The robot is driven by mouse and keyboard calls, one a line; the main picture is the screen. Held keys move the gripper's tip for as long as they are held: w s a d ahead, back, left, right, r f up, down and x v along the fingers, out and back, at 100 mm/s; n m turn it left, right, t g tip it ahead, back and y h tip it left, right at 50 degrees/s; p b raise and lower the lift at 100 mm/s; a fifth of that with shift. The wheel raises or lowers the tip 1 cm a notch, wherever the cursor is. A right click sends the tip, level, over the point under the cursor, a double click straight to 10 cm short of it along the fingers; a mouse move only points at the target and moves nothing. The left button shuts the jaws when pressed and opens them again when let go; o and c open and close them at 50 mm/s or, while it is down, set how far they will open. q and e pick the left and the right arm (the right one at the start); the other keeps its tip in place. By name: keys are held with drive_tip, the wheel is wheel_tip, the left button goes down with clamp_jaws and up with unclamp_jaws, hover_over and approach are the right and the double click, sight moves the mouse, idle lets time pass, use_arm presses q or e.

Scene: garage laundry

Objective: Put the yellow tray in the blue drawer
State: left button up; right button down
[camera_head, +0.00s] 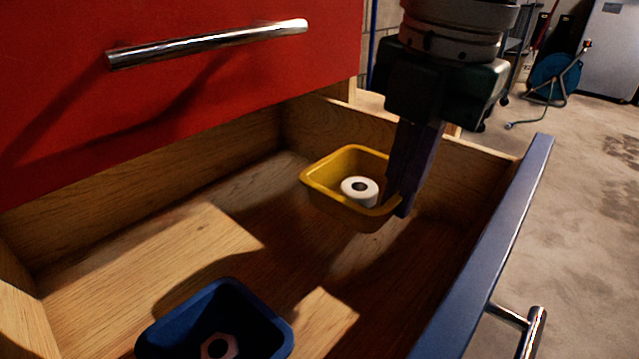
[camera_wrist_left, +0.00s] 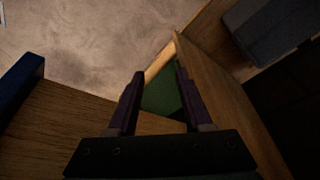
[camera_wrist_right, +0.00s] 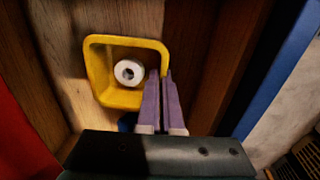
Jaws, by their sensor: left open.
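The yellow tray (camera_head: 322,190), with a white ring-shaped piece (camera_head: 359,190) in it, is inside the open blue-fronted drawer (camera_head: 492,240), near its far end. My right gripper (camera_head: 402,210) points down at the tray's right side. In the right wrist view its fingers (camera_wrist_right: 162,78) are nearly together on the rim of the yellow tray (camera_wrist_right: 98,75). I cannot tell whether the tray's underside touches the drawer floor. My left gripper (camera_wrist_left: 160,80) is open and empty in the left wrist view, over a wooden edge and a green surface. It is outside the head view.
A blue tray (camera_head: 160,335) with a hexagonal nut-like piece (camera_head: 219,347) stands in the near part of the drawer. A red drawer front (camera_head: 200,90) with a metal handle is above on the left. Bare wooden floor (camera_head: 190,240) lies between the trays. Concrete floor is to the right.

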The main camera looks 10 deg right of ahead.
sight(384, 259)
wheel_tip(384, 259, down, 6)
drive_tip(key=b, duration=0.3)
drive_tip(key=shift+r, duration=0.1)
drive_tip(key=c, duration=1.1)
unclamp_jaws()
drive_tip(key=r+p, duration=0.2)
drive_tip(key=r, duration=0.2)
drive_tip(key=r+p, duration=0.2)
drive_tip(key=r, duration=0.2)
drive_tip(key=s+r+p, duration=0.1)
drive_tip(key=r+p, duration=0.1)
drive_tip(key=r, duration=0.2)
drive_tip(key=shift+d+p, duration=0.3)
drive_tip(key=shift+d, duration=0.1)
